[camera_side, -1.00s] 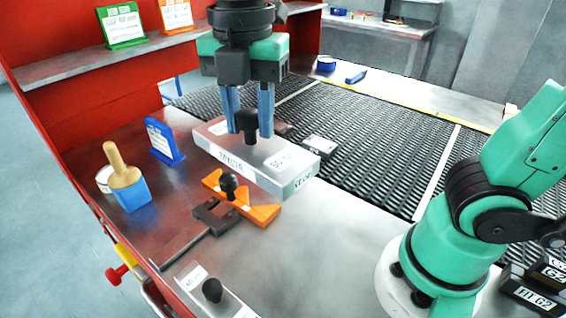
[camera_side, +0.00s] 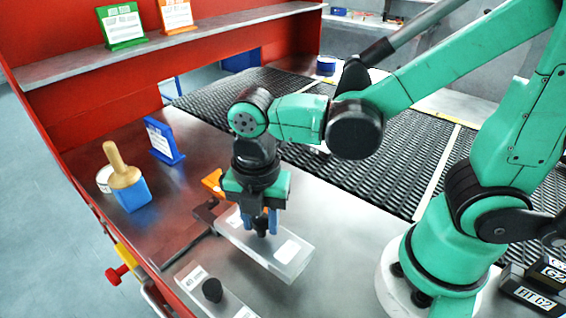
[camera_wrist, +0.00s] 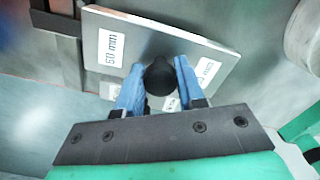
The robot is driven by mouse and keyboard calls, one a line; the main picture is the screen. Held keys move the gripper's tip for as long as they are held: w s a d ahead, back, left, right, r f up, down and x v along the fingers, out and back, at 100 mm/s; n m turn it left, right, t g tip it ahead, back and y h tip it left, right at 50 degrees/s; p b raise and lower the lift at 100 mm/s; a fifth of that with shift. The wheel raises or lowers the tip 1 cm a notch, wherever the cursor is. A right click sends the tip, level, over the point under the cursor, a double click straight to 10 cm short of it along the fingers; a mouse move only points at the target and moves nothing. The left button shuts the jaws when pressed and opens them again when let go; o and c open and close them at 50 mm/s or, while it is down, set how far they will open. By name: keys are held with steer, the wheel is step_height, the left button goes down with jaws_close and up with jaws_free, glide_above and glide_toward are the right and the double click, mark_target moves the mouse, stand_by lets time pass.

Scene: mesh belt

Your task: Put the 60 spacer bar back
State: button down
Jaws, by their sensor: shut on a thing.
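The silver spacer bar (camera_side: 297,252) has a black knob on top and white labels. One label in the wrist view ends in "mm", with a number like 50 or 60. My gripper (camera_side: 262,228) points down and is shut on the knob. The bar (camera_wrist: 215,62) also shows beyond my blue fingers (camera_wrist: 155,85) in the wrist view. It is low over the bench's front area; I cannot tell whether it touches the bench. Another silver bar with a black knob (camera_side: 212,290) lies close in front of it.
The dark stop with a rod (camera_side: 205,212) is close to the held bar's left end. An orange block (camera_side: 212,181) is mostly hidden behind my gripper. A brush (camera_side: 128,180) and a blue sign (camera_side: 162,142) stand at left. The mesh belt (camera_side: 400,150) is behind; black blocks (camera_side: 530,290) are at right.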

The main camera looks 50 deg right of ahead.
mark_target(263, 233)
steer(key=shift+f, duration=2.1)
steer(key=c, duration=0.5)
jaws_free()
steer(key=shift+f, duration=0.15)
steer(key=shift+c, duration=0.2)
